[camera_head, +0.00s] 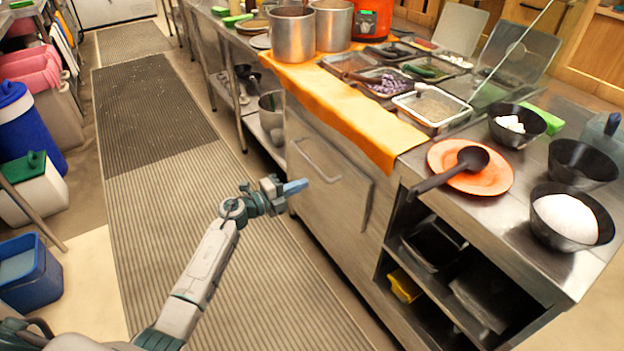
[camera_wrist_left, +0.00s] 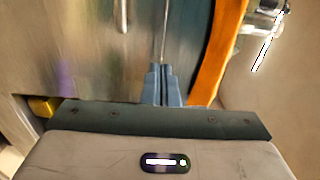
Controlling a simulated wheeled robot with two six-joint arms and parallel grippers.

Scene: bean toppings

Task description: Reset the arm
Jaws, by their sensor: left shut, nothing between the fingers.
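My left gripper (camera_head: 294,187) is in the head view, reaching up from the bottom left over the striped floor mat. Its blue fingers are shut with nothing between them. It is in front of the steel counter's front panel (camera_head: 322,190), apart from the food on top. In the left wrist view the shut fingertips (camera_wrist_left: 162,84) point toward a steel surface with an orange cloth edge (camera_wrist_left: 217,50) on the right. My right gripper is not in view.
On the counter, a black ladle (camera_head: 472,158) rests on an orange plate (camera_head: 490,178). Black bowls (camera_head: 580,162) and food trays (camera_head: 432,105) stand nearby. An orange cloth (camera_head: 345,105) hangs over the edge. A blue bin (camera_head: 28,275) stands at left. The floor mat (camera_head: 190,180) is clear.

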